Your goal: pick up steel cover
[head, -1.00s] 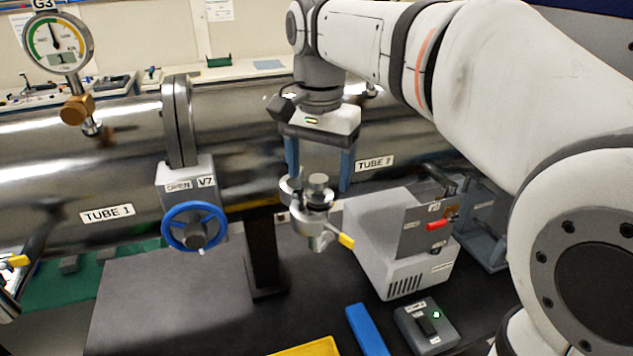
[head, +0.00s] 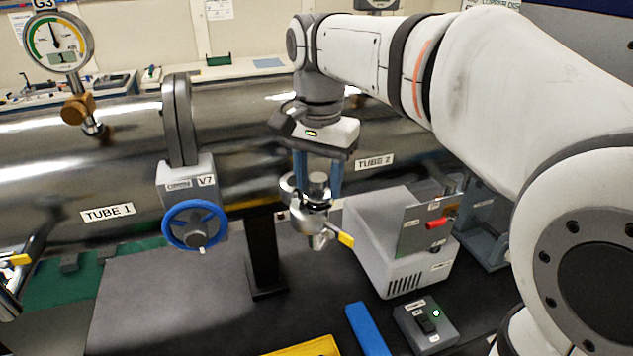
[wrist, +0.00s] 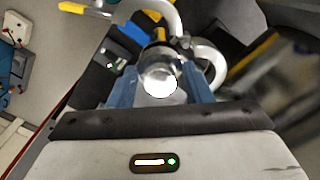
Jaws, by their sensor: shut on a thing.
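The steel cover (head: 319,183) is a short shiny cylinder on top of a clamped metal fitting (head: 310,205) in front of the tube marked TUBE 2. My gripper (head: 318,180) points down with its blue fingers on either side of the cover, shut on it. In the wrist view the cover's bright round top (wrist: 160,82) sits between the two fingers of my gripper (wrist: 160,86). The cover still appears seated on the fitting. Its lower part is hidden by the clamp ring and the fingers.
A yellow-ended lever (head: 345,240) sticks out of the fitting. A grey box unit (head: 395,255) with a red handle stands close on the right. A blue valve wheel (head: 195,226) is on the left. The dark bench (head: 190,295) is clear at lower left.

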